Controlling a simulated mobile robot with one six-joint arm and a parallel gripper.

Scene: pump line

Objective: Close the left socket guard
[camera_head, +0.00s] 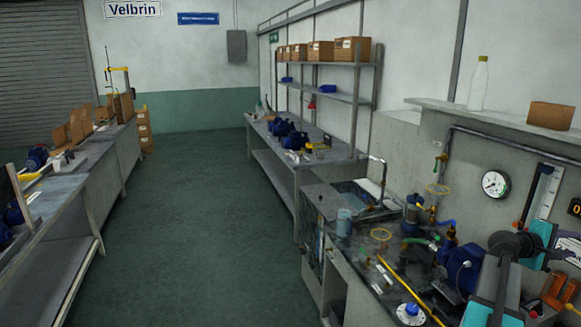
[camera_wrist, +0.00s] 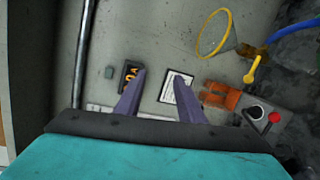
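I cannot clearly make out a socket or its left guard in either view. In the wrist view, my gripper (camera_wrist: 159,76) has its two purple fingers apart with nothing between them. The fingers are in front of a grey wall, between a dark display with orange digits (camera_wrist: 130,73) and a white printed card (camera_wrist: 177,88). An orange part (camera_wrist: 220,97) lies just right of the right finger; I cannot tell whether it is a guard. In the head view, my teal and dark arm fills the lower right and the fingers cannot be made out. An orange part (camera_head: 560,290) shows beside it.
A grey box with a red knob (camera_wrist: 274,116) and a yellow ring (camera_wrist: 214,33) are at the right in the wrist view. The floor aisle (camera_head: 205,220) is clear.

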